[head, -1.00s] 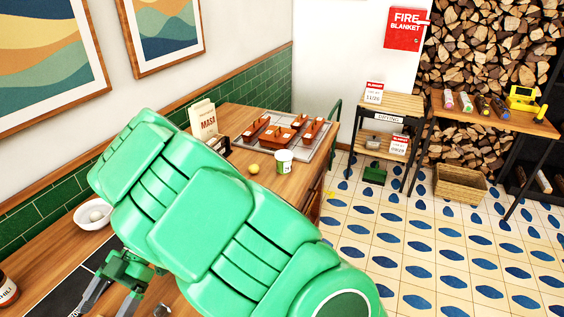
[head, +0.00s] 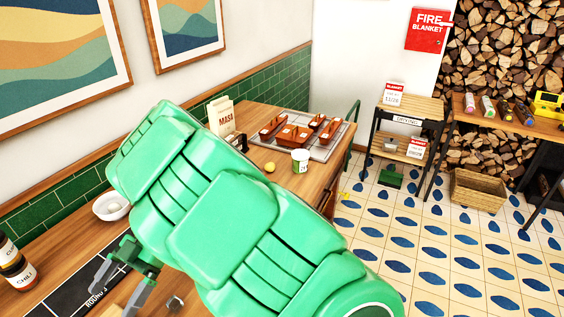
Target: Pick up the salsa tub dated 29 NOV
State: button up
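A small white tub (head: 300,161) with a green mark stands on the wooden counter (head: 258,156), before the tray of terracotta dishes. I cannot read a date on it, so I cannot tell whether it is the salsa tub dated 29 NOV. My gripper (head: 121,290) is at the lower left, fingers apart and pointing down over a black mat, with nothing seen between them. It is well to the left of the tub and nearer to me. My green arm hides much of the counter between.
A tray (head: 342,132) holds several terracotta dishes (head: 293,136). A MASA bag (head: 221,117), a yellow ball-like item (head: 269,167), a white bowl (head: 111,206) and dark CHILI jars (head: 15,268) stand on the counter. Shelves (head: 408,106) stand right; tiled floor (head: 400,235) between is open.

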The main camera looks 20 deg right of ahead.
jog(key=w+d+r+m+t+y, duration=0.1)
jog(key=w+d+m+t+y, duration=0.2)
jog(key=w, duration=0.6)
jog(key=w+d+r+m+t, duration=0.1)
jog(key=w+d+m+t, duration=0.25)
jog(key=w+d, duration=0.4)
jog(key=r+m+t+h, duration=0.1)
jog(key=m+t+h, duration=0.6)
jog(key=m+t, duration=0.85)
send_over(304, 155)
jog(key=s+d, duration=0.3)
jog(key=s, duration=0.2)
jog(key=shift+w+a+f, duration=0.3)
jog(key=shift+w+f, duration=0.1)
jog(key=shift+f, duration=1)
jog(key=shift+w+a+f, duration=0.35)
jog(key=shift+w+f, duration=0.1)
jog(key=shift+f, duration=1)
jog(key=shift+w+a+f, duration=0.3)
jog(key=shift+w+f, duration=0.1)
jog(key=shift+f, duration=1)
jog(key=x, duration=0.4)
jog(key=shift+f, duration=0.35)
jog(key=shift+w+a, duration=0.2)
jog(key=shift+w, duration=0.1)
